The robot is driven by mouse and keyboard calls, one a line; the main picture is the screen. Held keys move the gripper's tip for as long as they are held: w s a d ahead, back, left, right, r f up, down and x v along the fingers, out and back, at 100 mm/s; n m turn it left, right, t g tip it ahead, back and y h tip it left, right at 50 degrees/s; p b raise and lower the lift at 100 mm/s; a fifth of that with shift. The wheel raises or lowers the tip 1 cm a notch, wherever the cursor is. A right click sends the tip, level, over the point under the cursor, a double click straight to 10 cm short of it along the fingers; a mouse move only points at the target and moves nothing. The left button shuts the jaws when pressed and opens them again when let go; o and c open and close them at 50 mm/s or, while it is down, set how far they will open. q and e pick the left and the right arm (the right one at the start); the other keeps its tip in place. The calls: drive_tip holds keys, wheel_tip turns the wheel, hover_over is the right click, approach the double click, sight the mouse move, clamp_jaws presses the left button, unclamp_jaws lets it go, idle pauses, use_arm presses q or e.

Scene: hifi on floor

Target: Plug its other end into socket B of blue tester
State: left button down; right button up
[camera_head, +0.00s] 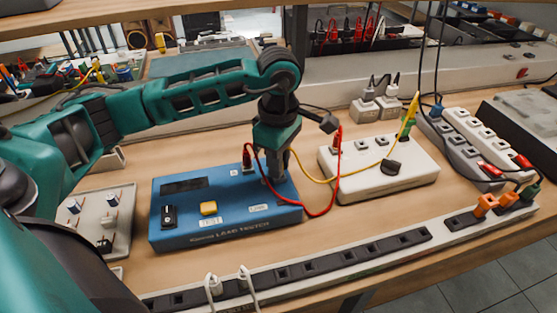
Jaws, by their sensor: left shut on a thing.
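The blue tester (225,222) lies on the bench below my left arm, with a dark display, a black switch and a yellow button on top. My left gripper (274,177) points down at the tester's right part and is shut on the near end of a yellow lead (318,180). That end is mostly hidden by the fingers; I cannot tell whether it is seated in a socket. The lead's far end rises to a yellow-green plug (408,117) at the white box (385,182). A red lead (322,214) runs from the tester to the white box. My right gripper is not in view.
A long black-and-white power strip (345,262) lies along the front edge, with white plugs at its left and orange plugs at its right. A grey panel with knobs (92,228) stands left of the tester. Another strip (468,135) is at the right.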

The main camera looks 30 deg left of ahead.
use_arm(q)
drive_tip(key=shift+f, duration=0.1)
idle(0.6)
drive_tip(key=c, duration=1)
unclamp_jaws()
wheel_tip(320, 180, up, 18)
drive_tip(key=p, duration=0.4)
drive_tip(key=shift+p, duration=0.3)
idle(0.3)
